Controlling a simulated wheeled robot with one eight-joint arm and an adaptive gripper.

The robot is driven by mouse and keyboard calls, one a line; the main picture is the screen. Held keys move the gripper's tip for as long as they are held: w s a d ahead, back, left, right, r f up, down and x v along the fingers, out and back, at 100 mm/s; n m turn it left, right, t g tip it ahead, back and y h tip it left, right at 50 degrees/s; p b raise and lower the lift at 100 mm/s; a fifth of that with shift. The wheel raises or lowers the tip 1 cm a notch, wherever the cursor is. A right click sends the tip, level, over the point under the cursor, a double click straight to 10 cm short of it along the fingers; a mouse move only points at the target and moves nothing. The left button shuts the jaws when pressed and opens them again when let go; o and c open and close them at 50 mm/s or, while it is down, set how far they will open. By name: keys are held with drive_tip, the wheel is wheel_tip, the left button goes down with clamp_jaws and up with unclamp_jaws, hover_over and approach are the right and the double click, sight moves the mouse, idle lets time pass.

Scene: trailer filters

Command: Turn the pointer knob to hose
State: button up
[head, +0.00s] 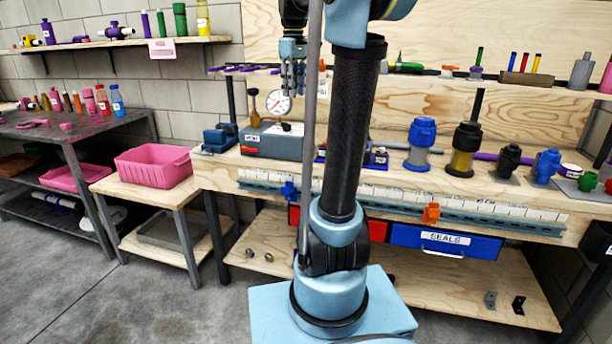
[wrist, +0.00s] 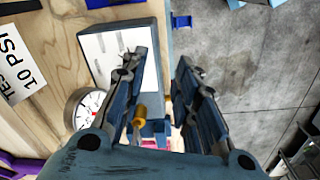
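A grey box (head: 272,143) with small white labels stands on the bench, left of my arm in the head view; the label wording is too small to read. A small dark piece (head: 286,127) on its top looks like the pointer knob, but its direction cannot be made out. My gripper (head: 292,88) hangs above the box, pointing down, beside the white dial gauge (head: 278,103). In the wrist view my gripper (wrist: 160,58) has its two fingers apart with nothing held. The gauge (wrist: 87,108) lies left of the fingers, and the knob cannot be made out.
A yellow-brass fitting (wrist: 140,115) shows between the fingers in the wrist view. A "TEST 10 PSI" label (wrist: 14,76) lies on the bench. A blue vise-like block (head: 219,138) stands left of the box. Blue and black fittings (head: 421,145) stand to the right.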

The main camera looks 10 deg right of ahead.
drive_tip(key=s+f+m+t, duration=0.1)
drive_tip(key=s+f+m, duration=0.4)
drive_tip(key=s+f, duration=1.6)
drive_tip(key=shift+s+a+f+m, duration=0.15)
drive_tip(key=shift+s+a+m, duration=0.25)
drive_tip(key=shift+s, duration=0.05)
wheel_tip(320, 180, up, 25)
drive_tip(key=n+g, duration=0.1)
drive_tip(key=n, duration=0.2)
hover_over(286, 126)
drive_tip(key=f, duration=1.7)
drive_tip(key=shift+s+d, duration=0.2)
drive_tip(key=shift+d, duration=0.15)
drive_tip(key=shift+c, duration=0.3)
clamp_jaws()
